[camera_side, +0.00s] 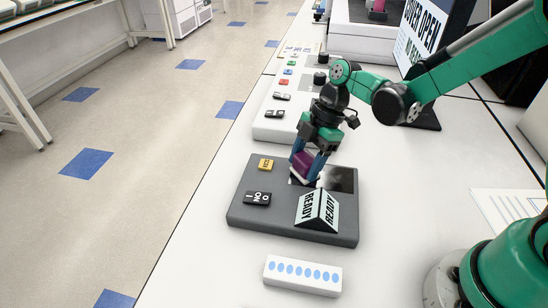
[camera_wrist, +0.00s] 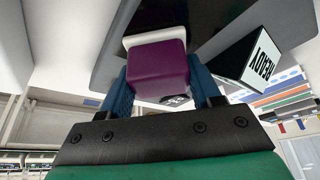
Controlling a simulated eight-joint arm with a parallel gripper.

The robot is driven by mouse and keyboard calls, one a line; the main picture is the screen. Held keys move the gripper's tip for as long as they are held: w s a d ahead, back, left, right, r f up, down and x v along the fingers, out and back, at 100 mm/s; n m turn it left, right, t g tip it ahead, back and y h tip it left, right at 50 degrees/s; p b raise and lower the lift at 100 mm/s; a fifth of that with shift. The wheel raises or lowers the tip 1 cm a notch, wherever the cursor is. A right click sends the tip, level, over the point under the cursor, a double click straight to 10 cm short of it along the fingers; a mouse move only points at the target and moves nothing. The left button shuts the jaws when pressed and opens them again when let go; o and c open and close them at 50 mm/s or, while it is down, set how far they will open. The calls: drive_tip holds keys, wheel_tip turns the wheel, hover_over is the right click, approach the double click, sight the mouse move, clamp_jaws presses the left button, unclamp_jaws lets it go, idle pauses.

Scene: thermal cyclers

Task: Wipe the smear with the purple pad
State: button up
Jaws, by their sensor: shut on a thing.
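The purple pad (camera_side: 304,164) is a small block with a white layer on its lower face. My gripper (camera_side: 308,166) is shut on it, with a blue finger on each side. In the wrist view the pad (camera_wrist: 157,68) sits between the blue fingers, its white layer against or very near a dark surface. In the side view the pad is over the left part of the glossy black panel (camera_side: 340,180) on the dark grey device (camera_side: 285,228). I cannot make out the smear; the pad and fingers hide part of the panel.
A READY sign (camera_side: 318,210) stands on the device, right in front of the panel. A yellow button (camera_side: 266,164) and a black ON switch (camera_side: 257,198) are on its left. A white strip with blue dots (camera_side: 302,275) lies in front. A white control box (camera_side: 272,128) stands behind.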

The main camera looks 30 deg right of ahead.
sight(346, 184)
drive_tip(key=shift+w+a, duration=0.6)
drive_tip(key=shift+s+d, duration=3.75)
wheel_tip(346, 184, up, 8)
drive_tip(key=shift+r, duration=0.15)
drive_tip(key=shift+w+a, duration=0.1)
drive_tip(key=shift+a, duration=0.05)
